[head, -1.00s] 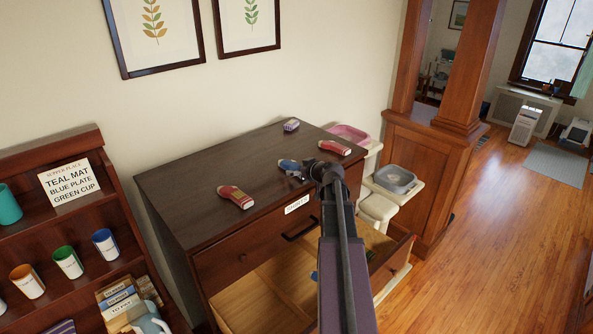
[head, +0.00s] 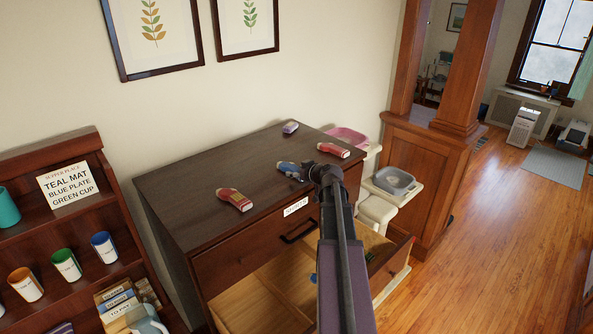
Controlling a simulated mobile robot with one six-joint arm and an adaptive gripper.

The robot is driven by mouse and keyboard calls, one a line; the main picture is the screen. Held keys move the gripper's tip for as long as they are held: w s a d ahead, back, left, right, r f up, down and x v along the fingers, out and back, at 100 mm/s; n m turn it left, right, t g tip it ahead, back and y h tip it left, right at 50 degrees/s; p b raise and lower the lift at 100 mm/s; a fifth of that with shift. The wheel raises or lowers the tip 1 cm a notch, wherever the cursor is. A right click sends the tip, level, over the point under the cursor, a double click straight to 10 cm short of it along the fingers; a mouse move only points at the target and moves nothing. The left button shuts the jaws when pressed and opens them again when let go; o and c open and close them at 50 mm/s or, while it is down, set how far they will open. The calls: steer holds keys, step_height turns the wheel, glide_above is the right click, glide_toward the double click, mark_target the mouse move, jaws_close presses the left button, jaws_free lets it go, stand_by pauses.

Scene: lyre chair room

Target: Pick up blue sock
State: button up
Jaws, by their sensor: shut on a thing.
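The blue sock (head: 286,167) lies on the dark dresser top (head: 205,174), near its front edge. My gripper (head: 303,174) is at the sock's right end and is shut on it; the fingertips are small and partly hidden by the wrist and arm. Most of the sock shows to the left of the gripper. I cannot tell whether the sock is clear of the dresser top.
Red socks (head: 234,199) and (head: 333,150) lie left and right of the blue one, and a purple sock (head: 290,127) lies behind. Below, a divided drawer (head: 253,305) stands open. Pink (head: 347,137) and grey (head: 395,181) basins are at the right. A shelf with cups (head: 66,263) is left.

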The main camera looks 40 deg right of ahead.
steer(key=shift+r, duration=0.1)
step_height(320, 180, up, 3)
steer(key=p, duration=0.2)
steer(key=shift+f+p, duration=0.2)
steer(key=shift+p, duration=0.2)
steer(key=s, duration=0.5)
steer(key=s+r+p, duration=0.1)
steer(key=s, duration=0.4)
steer(key=s+r+p, duration=0.1)
steer(key=s, duration=0.5)
steer(key=shift+d, duration=0.4)
